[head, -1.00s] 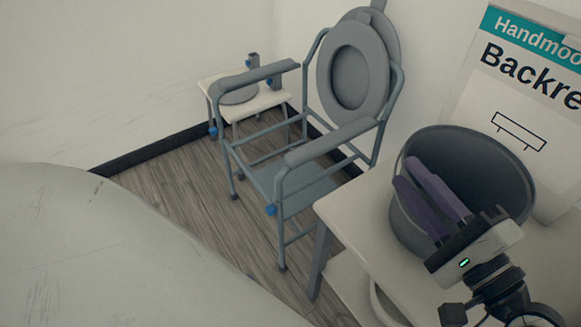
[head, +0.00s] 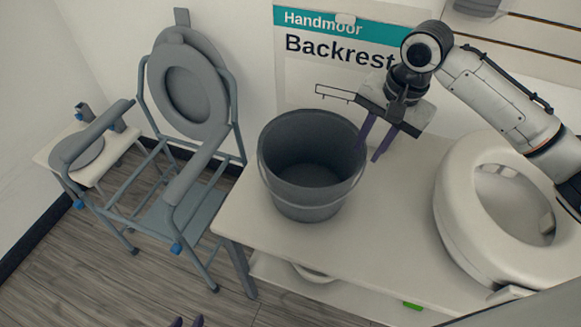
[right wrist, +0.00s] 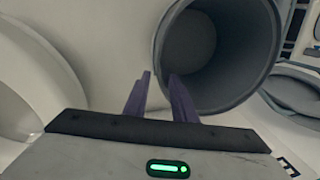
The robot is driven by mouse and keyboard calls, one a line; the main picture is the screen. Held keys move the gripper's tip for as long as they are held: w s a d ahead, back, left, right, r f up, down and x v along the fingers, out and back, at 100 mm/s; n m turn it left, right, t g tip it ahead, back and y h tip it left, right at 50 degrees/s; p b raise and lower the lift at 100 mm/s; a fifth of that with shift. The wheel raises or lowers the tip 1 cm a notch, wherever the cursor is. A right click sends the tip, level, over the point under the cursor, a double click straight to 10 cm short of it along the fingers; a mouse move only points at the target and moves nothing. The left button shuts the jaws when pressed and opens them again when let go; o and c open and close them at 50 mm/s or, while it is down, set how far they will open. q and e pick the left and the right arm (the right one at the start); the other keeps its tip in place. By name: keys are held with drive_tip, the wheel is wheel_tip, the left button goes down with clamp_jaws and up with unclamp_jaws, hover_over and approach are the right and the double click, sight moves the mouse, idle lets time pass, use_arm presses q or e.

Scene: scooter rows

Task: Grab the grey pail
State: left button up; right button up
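The grey pail (head: 305,205) stands upright on the white table, its open mouth facing up and a thin handle along its near side. My right gripper (head: 368,154) is at the pail's right rim in the head view, purple fingers pointing down, apart and empty. In the right wrist view, the pail (right wrist: 220,50) lies just beyond and right of the fingers (right wrist: 160,75); whether they straddle the rim I cannot tell.
A white raised toilet seat (head: 455,215) stands on the white table (head: 345,240) right of the pail. A grey commode chair (head: 185,215) and small white stool (head: 105,160) stand left. A Backrest box (head: 295,75) is behind the pail. Floor is clear at lower left.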

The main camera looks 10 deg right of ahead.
drive_tip(key=shift+n+g, duration=0.3)
drive_tip(key=shift+n, duration=0.2)
drive_tip(key=shift+s+a+f, duration=0.15)
drive_tip(key=shift+a+f, duration=0.3)
drive_tip(key=shift+f, duration=1.6)
drive_tip(key=shift+s+a+f, duration=0.15)
drive_tip(key=shift+a+f, duration=0.35)
drive_tip(key=shift+f, duration=1.55)
drive_tip(key=shift+s+a+f, duration=0.15)
drive_tip(key=shift+a+f, duration=0.3)
drive_tip(key=shift+f, duration=1.6)
clamp_jaws()
drive_tip(key=shift+r, duration=0.1)
